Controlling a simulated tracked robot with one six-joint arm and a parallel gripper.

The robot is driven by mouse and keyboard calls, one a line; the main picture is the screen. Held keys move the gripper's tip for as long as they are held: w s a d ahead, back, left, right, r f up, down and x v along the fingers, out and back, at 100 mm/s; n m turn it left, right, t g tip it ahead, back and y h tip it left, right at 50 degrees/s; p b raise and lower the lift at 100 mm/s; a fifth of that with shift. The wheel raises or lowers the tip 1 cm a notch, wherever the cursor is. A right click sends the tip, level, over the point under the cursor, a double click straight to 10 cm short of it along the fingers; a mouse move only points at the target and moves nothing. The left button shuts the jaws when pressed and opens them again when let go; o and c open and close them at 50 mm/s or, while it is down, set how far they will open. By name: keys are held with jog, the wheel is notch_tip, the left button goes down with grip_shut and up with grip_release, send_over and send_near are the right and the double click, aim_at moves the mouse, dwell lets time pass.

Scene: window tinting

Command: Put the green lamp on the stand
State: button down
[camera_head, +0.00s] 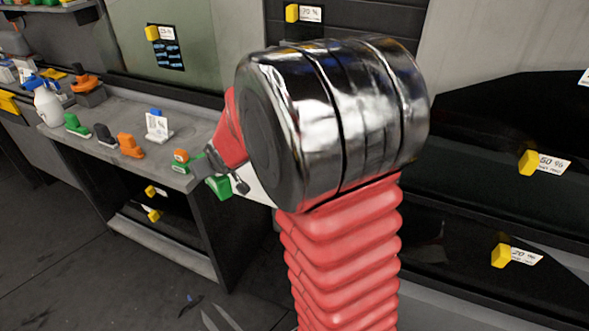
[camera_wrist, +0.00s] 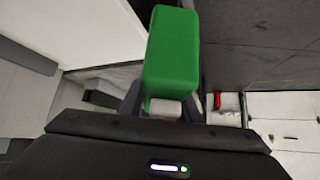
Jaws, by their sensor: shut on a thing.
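My gripper (camera_wrist: 161,106) is shut on a green block-shaped thing, which I take to be the green lamp (camera_wrist: 172,55). It sticks out ahead of the dark fingers in the wrist view, with a pale part between them. In the head view, a green piece (camera_head: 219,187) shows beside the dark fingers of my gripper (camera_head: 212,162), left of my red and chrome arm, near the bench's right end. My arm hides part of the view there. I cannot tell for sure which thing is the stand.
A grey bench (camera_head: 110,158) carries a white spray bottle (camera_head: 47,104), small green, black and orange tools, and a white card holder (camera_head: 157,126). An orange and green piece (camera_head: 181,160) stands close to my gripper. Dark panels with yellow blocks (camera_head: 528,162) fill the right.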

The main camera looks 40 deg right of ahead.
jog(key=s+d+n+y, duration=0.1)
jog(key=s+d+n, duration=0.1)
jog(key=s+d, duration=0.35)
jog(key=s+d+n+y, duration=0.1)
jog(key=s+d, duration=0.1)
jog(key=d, duration=0.7)
jog(key=s+d+r+n+y, duration=0.1)
jog(key=s+d, duration=0.3)
jog(key=s, duration=0.2)
jog(key=s+d+r+n+g+y, duration=0.1)
jog(key=s+d, duration=0.3)
jog(key=s, duration=0.3)
jog(key=shift+d+n, duration=0.3)
jog(key=shift+s, duration=0.1)
jog(key=shift+f, duration=3.05)
jog(key=shift+f, duration=0.1)
jog(key=shift+f, duration=1.8)
